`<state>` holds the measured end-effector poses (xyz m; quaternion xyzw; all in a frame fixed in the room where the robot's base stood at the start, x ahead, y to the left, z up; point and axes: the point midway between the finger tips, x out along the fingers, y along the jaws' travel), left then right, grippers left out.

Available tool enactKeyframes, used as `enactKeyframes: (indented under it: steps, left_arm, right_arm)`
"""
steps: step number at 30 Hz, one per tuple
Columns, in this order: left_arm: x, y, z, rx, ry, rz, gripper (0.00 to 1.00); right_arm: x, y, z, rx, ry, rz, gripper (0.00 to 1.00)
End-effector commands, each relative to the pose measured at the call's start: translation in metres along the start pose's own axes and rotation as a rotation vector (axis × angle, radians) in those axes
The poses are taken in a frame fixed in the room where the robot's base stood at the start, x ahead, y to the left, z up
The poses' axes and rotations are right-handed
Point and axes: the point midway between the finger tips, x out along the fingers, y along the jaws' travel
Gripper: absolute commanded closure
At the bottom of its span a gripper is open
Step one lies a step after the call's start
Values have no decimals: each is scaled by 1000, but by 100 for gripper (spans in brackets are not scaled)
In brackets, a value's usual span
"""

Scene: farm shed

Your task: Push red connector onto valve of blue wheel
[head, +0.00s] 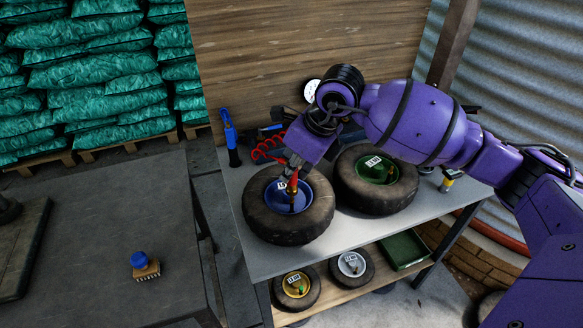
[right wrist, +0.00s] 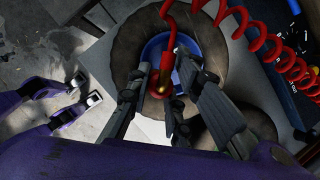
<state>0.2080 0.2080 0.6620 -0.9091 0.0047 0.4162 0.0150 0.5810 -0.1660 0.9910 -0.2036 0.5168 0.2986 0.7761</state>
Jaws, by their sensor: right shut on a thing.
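The blue wheel (head: 268,222) is a black tyre with a blue hub, lying flat on the bench top; its blue hub also shows in the right wrist view (right wrist: 154,52). My right gripper (head: 291,178) is over the hub, pointing down. It is shut on the red connector (head: 291,188). In the right wrist view the red connector (right wrist: 167,72) stands between the fingers, its brass end over the hub. I cannot make out the valve or tell whether the connector touches it. My left gripper does not show in the head view.
A wheel with a green hub (head: 377,172) lies close to the right. A coiled red hose (head: 268,148) and a blue-handled tool (head: 230,135) are behind and left. Smaller wheels and a green tray (head: 404,250) sit on the lower shelf. A dark table (head: 130,210) stands left.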

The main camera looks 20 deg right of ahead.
Motion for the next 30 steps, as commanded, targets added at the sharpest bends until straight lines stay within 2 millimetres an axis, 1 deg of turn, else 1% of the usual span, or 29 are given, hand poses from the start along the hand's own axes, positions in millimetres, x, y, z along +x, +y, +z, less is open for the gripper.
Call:
enactKeyframes:
  steps: [14, 30]
  left_arm:
    - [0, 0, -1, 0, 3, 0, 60]
    - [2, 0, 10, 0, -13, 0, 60]
  right_arm:
    - [1, 0, 0, 0, -1, 0, 100]
    - [13, 0, -6, 1, 0, 1, 100]
